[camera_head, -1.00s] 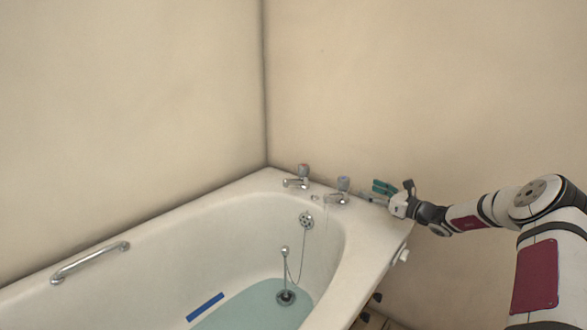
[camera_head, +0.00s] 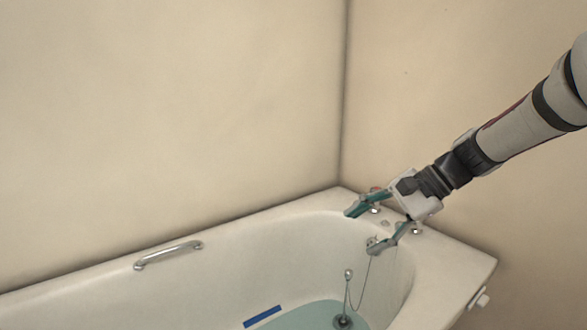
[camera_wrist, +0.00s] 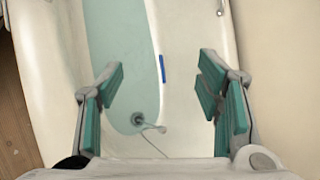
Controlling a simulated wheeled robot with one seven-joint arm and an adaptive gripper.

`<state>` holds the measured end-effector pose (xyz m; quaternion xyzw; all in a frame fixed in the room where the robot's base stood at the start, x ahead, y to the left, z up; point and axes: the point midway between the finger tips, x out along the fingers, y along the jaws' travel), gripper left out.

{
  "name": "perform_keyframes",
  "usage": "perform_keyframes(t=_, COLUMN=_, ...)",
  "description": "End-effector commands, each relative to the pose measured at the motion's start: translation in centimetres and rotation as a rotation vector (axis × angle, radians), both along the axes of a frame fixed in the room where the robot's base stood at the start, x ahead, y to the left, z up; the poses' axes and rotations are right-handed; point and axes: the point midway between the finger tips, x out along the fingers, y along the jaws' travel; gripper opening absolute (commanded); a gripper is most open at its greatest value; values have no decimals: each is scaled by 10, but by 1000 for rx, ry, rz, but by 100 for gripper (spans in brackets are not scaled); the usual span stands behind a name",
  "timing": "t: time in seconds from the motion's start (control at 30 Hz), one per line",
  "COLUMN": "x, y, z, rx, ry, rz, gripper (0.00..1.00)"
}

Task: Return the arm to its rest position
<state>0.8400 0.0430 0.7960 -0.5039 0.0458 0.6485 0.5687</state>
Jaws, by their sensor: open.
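My gripper (camera_head: 368,226) is open and empty, its teal-padded fingers spread apart. In the head view it is in front of the tap end of the bathtub (camera_head: 470,262) and partly covers the taps. My arm comes in from the upper right. In the wrist view my gripper (camera_wrist: 163,90) has its fingers on either side, with the tub and its water (camera_wrist: 115,50) seen between and beyond them. Nothing is between the fingers.
A drain (camera_head: 343,321) with a plug and chain sits in the shallow water. A grab rail (camera_head: 168,254) is on the tub's far rim, and a blue strip (camera_head: 262,316) lies inside. Plain walls stand behind the tub.

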Motion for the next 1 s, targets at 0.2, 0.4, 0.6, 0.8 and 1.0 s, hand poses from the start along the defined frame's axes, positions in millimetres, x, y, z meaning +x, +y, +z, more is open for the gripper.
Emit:
perform_keyframes(t=0.2, x=-96, y=22, z=19, rx=-232, ry=-52, rz=242, gripper=60)
perform_keyframes(t=0.4, x=-182, y=21, z=26, rx=-417, ry=-95, rz=440, gripper=60)
perform_keyframes(t=0.6, x=-263, y=4, z=24, rx=-581, ry=-139, rz=620, gripper=60)
perform_keyframes(t=0.8, x=-320, y=-16, z=14, rx=-693, ry=-172, rz=752, gripper=60)
perform_keyframes(t=1.0, x=-356, y=-34, z=2, rx=-768, ry=-199, rz=845, gripper=60)
